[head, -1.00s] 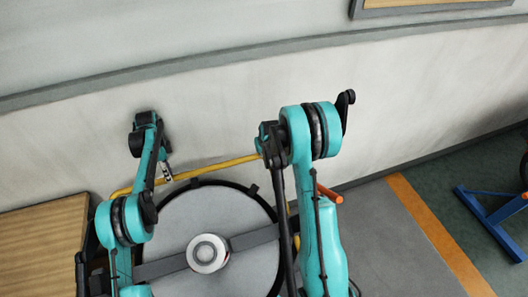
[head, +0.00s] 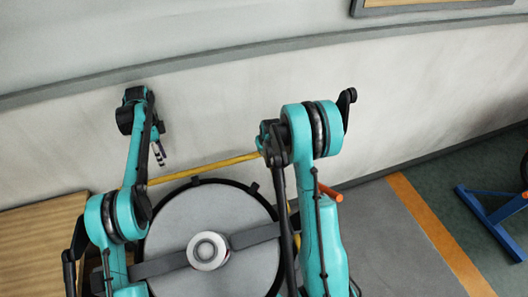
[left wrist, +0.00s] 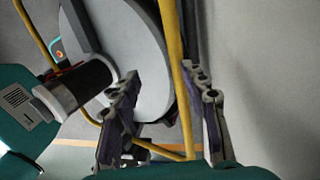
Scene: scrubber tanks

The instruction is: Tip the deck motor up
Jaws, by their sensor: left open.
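A dark band crosses the deck. In the left wrist view the motor (left wrist: 75,85) stands out from the pale disc. A yellow bar (head: 205,167) runs along the deck's far side. My left gripper (head: 160,153) is open and empty, beyond the deck near the wall. In its wrist view the yellow bar (left wrist: 180,80) appears between the fingers; contact cannot be told. My right gripper is out of view.
A pale wall (head: 230,115) closes off the far side. A wooden top (head: 35,240) stands at the left. An orange rod (head: 329,192) sticks out beside my right arm. Floor with an orange stripe (head: 440,235) lies free at the right, with a blue frame (head: 490,222) beyond.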

